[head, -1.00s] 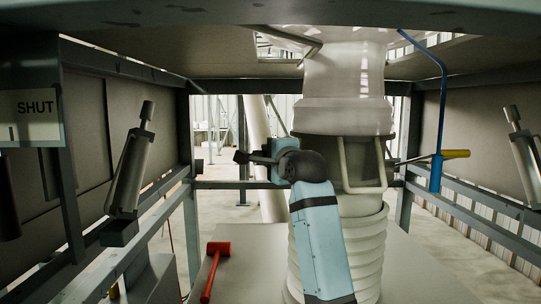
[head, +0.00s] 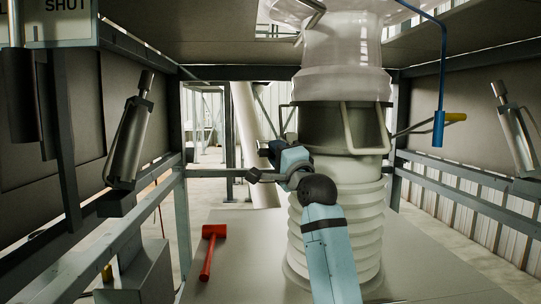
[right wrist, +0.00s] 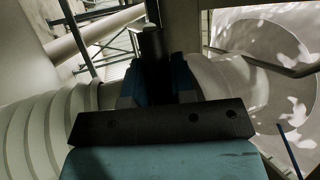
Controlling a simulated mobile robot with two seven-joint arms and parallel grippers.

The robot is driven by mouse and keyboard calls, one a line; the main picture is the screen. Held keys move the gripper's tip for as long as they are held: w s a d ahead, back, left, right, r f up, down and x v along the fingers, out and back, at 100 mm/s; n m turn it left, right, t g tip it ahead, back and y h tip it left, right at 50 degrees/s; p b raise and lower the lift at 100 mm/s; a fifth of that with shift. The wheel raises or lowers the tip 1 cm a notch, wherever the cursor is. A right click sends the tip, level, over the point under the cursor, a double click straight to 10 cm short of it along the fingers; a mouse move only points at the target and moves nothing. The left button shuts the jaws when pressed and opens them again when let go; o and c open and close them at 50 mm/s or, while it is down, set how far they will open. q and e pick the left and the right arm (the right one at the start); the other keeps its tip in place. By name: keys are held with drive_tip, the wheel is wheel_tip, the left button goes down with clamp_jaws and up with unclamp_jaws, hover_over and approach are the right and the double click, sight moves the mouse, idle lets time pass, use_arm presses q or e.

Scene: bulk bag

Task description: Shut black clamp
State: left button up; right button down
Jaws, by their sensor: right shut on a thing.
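The black clamp (head: 325,127) is a dark band around the white spout, below its pale upper collar. Whether its ends meet is hidden. My right gripper (head: 275,151) is at the left of the spout, a little below the band. In the right wrist view, my right gripper (right wrist: 158,88) is shut on a dark upright bar (right wrist: 152,55), which looks like the clamp's lever. Its joint with the band cannot be made out. My left gripper is out of view.
A ribbed white sleeve (head: 364,220) stands below the clamp. A pale bar handle (head: 348,130) is in front of the band. A red mallet (head: 209,250) lies on the table at left. A blue hanging rod (head: 439,125) with a yellow end is at right. Steel posts stand on both sides.

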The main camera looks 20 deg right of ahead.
use_arm(q)
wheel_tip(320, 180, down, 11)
drive_tip(key=b, duration=1.1)
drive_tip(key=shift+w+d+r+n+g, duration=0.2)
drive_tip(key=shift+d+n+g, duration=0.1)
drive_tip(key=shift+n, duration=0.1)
use_arm(e)
drive_tip(key=w+f+n+t+y, duration=0.2)
drive_tip(key=w+f, duration=0.2)
drive_tip(key=f, duration=0.9)
drive_tip(key=shift+w+d+f+n+t, duration=0.2)
drive_tip(key=shift+d+n+t, duration=0.1)
drive_tip(key=shift+d+n, duration=0.15)
drive_tip(key=shift+f, duration=0.1)
drive_tip(key=c, duration=1.1)
unclamp_jaws()
drive_tip(key=shift+c, duration=0.2)
drive_tip(key=shift+o, duration=0.8)
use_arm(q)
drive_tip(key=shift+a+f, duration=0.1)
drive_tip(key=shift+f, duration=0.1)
